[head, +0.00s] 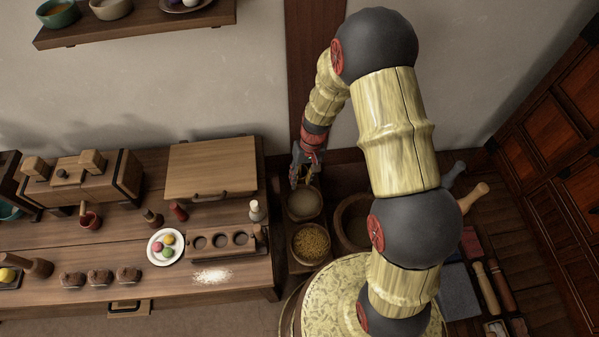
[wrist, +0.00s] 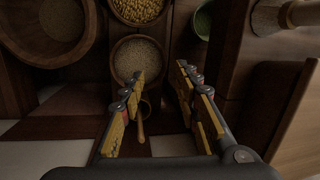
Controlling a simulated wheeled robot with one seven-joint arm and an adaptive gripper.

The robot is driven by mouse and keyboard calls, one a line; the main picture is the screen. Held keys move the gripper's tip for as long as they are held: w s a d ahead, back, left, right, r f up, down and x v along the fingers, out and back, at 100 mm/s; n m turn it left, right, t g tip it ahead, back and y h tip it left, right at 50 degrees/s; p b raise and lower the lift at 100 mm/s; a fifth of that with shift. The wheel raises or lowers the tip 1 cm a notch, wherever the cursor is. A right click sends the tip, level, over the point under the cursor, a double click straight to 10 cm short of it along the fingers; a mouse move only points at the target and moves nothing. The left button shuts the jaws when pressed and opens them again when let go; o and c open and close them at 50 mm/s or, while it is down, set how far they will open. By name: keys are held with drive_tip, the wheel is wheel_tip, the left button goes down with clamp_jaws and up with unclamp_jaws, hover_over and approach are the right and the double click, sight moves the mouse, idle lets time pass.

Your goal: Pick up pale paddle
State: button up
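My gripper (head: 301,183) hangs at the back, beyond the bowls to the right of the bench. In the wrist view my gripper (wrist: 160,74) is open, with nothing clasped between its fingers. A small wooden scoop-like thing with a light handle (wrist: 140,132) shows below, between the fingers and near the left one; I cannot tell whether it is the paddle. In the head view a pale wooden paddle-like stick (head: 487,290) lies at the lower right beside a reddish-brown one (head: 502,286), well away from my gripper. Neither stick shows in the wrist view.
A bowl of beige grain (head: 304,203), a bowl of yellow grain (head: 311,243) and a large wooden bowl (head: 352,222) stand near my gripper. The bench (head: 110,237) at left holds a plate of sweets (head: 153,246) and a mould block (head: 218,241). A wall is close behind.

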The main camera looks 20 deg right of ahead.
drive_tip(key=w+f, duration=0.4)
drive_tip(key=f, duration=0.6)
drive_tip(key=n+t+h, duration=0.1)
drive_tip(key=n+t, duration=0.2)
drive_tip(key=t, duration=0.1)
hover_over(300, 169)
drive_tip(key=shift+f, duration=0.85)
drive_tip(key=shift+w+f, duration=0.15)
drive_tip(key=shift+f, duration=0.35)
drive_tip(key=shift+d+b+x, duration=0.1)
drive_tip(key=shift+b+x, duration=0.5)
drive_tip(key=shift+x, duration=1.05)
drive_tip(key=shift+d+b+x, duration=0.15)
drive_tip(key=shift+b+x, duration=0.45)
drive_tip(key=shift+x, duration=1.1)
drive_tip(key=shift+w+f, duration=0.1)
drive_tip(key=shift+f, duration=0.05)
drive_tip(key=c, duration=0.7)
clamp_jaws()
